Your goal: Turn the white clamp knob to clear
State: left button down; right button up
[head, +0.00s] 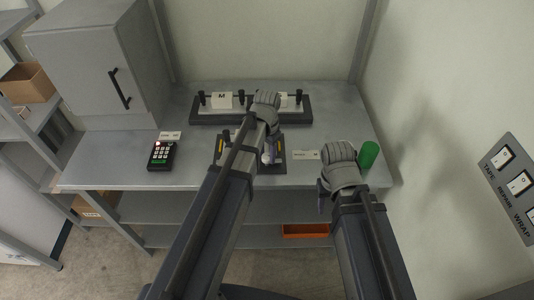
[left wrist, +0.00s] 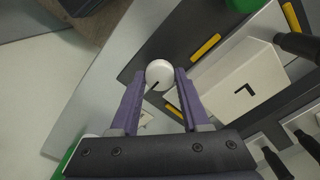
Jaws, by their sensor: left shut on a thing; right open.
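The white clamp knob (left wrist: 159,70) is round, with a short dark pointer line on its face. It shows in the left wrist view, on a dark base plate with yellow marks. My left gripper (left wrist: 156,84) has its two purple fingers on either side of the knob, shut on it. In the head view the left arm covers much of the clamp fixture (head: 281,163), and the fingers there are mostly hidden. My right gripper (head: 330,182) is open, near the bench's front edge at the right; its fingertips are hard to make out.
A dark rail with black pegs and white blocks (head: 221,101) stands behind the fixture. A keypad (head: 161,155) lies to the left, and a grey cabinet (head: 95,65) stands at the back left. A green cylinder (head: 368,155) stands close to my right gripper. A switch panel (head: 512,186) is at far right.

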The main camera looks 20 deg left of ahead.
aim_at(267, 157)
pick_arm(q)
jog(key=shift+m, duration=0.4)
jog(key=shift+c, duration=1.9)
grip_release()
jog(key=shift+r, duration=0.15)
notch_tip(267, 157, up, 8)
jog(key=p, duration=0.8)
jog(key=shift+f, duration=0.2)
jog(key=shift+s+d, duration=0.1)
